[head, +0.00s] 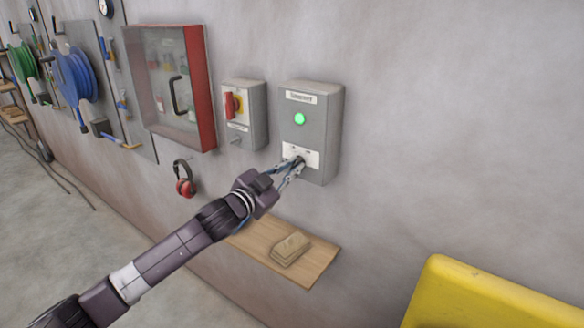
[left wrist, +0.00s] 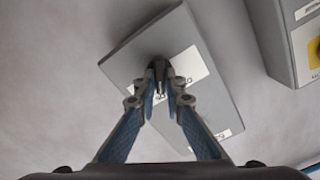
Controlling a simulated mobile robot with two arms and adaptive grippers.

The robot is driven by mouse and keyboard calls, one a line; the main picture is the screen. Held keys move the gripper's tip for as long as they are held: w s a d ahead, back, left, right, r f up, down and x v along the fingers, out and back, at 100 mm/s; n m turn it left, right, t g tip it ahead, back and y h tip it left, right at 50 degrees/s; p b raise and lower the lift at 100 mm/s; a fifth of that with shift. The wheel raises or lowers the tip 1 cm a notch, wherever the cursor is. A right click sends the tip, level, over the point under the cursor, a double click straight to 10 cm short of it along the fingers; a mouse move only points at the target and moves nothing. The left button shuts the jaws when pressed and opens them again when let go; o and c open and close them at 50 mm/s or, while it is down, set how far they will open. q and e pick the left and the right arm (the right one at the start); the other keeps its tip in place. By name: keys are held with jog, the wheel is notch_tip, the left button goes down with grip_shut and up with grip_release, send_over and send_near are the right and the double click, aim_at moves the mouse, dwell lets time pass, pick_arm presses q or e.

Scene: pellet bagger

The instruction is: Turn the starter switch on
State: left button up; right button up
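The starter box (head: 312,120) is a grey box on the wall with a label at its top and a bright green lamp (head: 300,119). The starter switch is a small dark knob on a white plate (head: 315,158) low on the box. My left gripper (head: 298,163) reaches it from below left and mostly covers it. In the left wrist view the two fingertips (left wrist: 160,84) close in on both sides of the dark switch knob (left wrist: 158,62). The knob's exact turn is hard to read. My right gripper is not in view.
A grey isolator box (head: 257,125) with a red handle on yellow hangs just left. Farther left is a red-framed glass cabinet (head: 205,95). Red ear defenders (head: 184,180) hang below it. A wooden shelf (head: 312,272) holding a tan stack is underneath. A yellow object (head: 470,300) stands lower right.

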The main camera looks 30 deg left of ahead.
pick_arm(q)
jog(key=o, duration=0.4)
jog(key=shift+o, duration=0.2)
jog(key=shift+s+f, duration=0.1)
jog(key=shift+s, duration=0.25)
jog(key=s+a, duration=0.1)
jog(key=s, duration=1)
jog(key=shift+a, duration=0.35)
jog(key=shift+s, duration=0.1)
